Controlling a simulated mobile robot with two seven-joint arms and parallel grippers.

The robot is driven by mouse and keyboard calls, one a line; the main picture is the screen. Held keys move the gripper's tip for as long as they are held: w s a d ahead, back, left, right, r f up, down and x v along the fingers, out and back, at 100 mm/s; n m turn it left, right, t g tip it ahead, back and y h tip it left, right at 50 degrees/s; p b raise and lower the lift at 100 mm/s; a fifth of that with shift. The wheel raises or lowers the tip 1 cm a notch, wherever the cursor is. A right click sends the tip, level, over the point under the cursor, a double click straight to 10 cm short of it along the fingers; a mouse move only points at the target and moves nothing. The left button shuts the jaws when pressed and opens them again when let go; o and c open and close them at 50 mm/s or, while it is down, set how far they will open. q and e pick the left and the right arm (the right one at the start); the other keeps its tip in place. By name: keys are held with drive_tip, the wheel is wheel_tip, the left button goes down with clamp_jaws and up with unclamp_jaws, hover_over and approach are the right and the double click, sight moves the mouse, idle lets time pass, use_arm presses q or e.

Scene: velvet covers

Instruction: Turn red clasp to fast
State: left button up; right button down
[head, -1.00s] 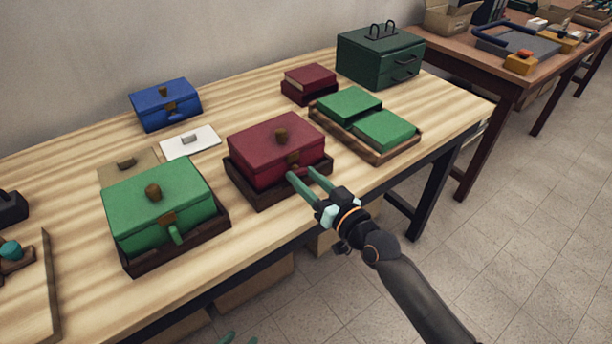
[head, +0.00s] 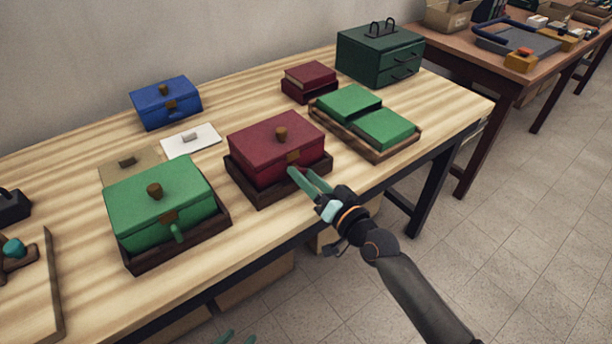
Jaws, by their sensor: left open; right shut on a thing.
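The red velvet box (head: 270,145) sits in a dark wooden tray (head: 259,196), lid down, with a brown knob on top. A brass plate (head: 293,157) is on its front. My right gripper (head: 298,176) is at the front of this box, just below the plate, and is shut on the red clasp. The fingers hide the clasp, so I cannot tell its angle. My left gripper (head: 238,338) shows only its green fingertips at the bottom edge, apart and empty.
A green box (head: 158,198) with a green clasp (head: 177,233) stands left in its own tray. A blue box (head: 166,101), a white card (head: 191,142), a tray of green lids (head: 360,143) and a dark green drawer chest (head: 380,57) are behind and right.

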drive_tip(key=shift+c, duration=1.4)
unclamp_jaws()
drive_tip(key=shift+s, duration=0.1)
drive_tip(key=v, duration=1.2)
drive_tip(key=shift+d+p, duration=0.15)
drive_tip(key=shift+p, duration=0.15)
drive_tip(key=shift+s, duration=0.15)
